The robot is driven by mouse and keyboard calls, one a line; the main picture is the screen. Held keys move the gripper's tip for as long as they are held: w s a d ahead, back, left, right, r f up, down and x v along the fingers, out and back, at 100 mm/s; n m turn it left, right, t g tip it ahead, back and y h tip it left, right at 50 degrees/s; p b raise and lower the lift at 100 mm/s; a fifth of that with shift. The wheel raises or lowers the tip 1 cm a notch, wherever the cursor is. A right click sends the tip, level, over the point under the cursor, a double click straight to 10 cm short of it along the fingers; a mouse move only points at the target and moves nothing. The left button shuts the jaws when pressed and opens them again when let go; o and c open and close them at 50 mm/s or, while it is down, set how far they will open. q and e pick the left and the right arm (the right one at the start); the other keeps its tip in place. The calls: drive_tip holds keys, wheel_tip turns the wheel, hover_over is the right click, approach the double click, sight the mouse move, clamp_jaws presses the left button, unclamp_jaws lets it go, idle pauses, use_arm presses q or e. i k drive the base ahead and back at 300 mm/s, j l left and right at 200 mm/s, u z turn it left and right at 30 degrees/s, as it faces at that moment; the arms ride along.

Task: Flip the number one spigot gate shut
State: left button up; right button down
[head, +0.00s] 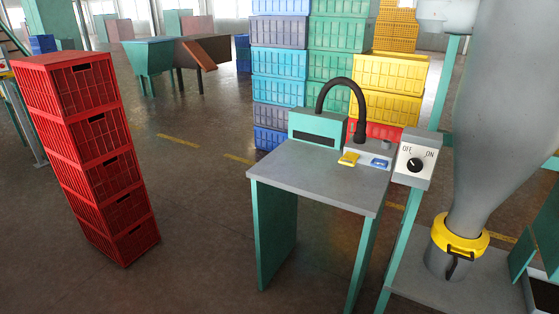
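Neither of my grippers is in view. No spigot gate marked number one can be made out. At the right, a large grey tapering body (505,110) narrows down to a yellow collar (462,238) with a black latch or handle on its front. The collar sits around a grey cylinder (440,262) on a low grey platform. I cannot tell whether this is part of a spigot.
A grey-topped table (310,175) with teal legs stands in the middle, with a switch box (414,165) marked OFF and ON beside it. A red crate stack (90,150) leans in view at the left. Coloured crates (280,65) stand behind. The floor between is clear.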

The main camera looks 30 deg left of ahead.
sight(348, 156)
drive_tip(key=u, duration=0.4)
drive_tip(key=i+l+u, duration=0.3)
drive_tip(key=i, duration=0.35)
drive_tip(key=i+l+u, duration=0.35)
drive_tip(key=i+l, duration=0.3)
